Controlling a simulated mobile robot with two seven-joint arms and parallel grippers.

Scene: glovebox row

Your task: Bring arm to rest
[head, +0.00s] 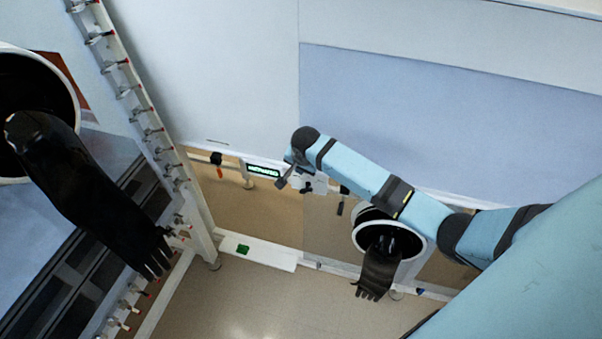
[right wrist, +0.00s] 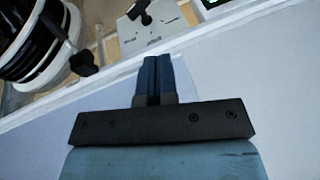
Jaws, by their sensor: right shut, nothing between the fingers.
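My right arm (head: 365,178) is light blue with dark joints and comes in from the right in the head view, stretched across the glovebox front. Its gripper (head: 283,193) is at the far end, near a small panel with a green display. In the right wrist view the right gripper (right wrist: 156,62) has its two dark fingers together, with nothing between them. The fingers stand over a pale flat surface. My left arm and gripper are not in view.
A glove port (head: 361,238) with a hanging black glove (head: 378,275) is below my right arm. A larger black glove (head: 80,190) hangs at the left. A white rail (head: 150,118) carries several red-tipped valves. A small green object (head: 243,249) lies on a white ledge (head: 268,255).

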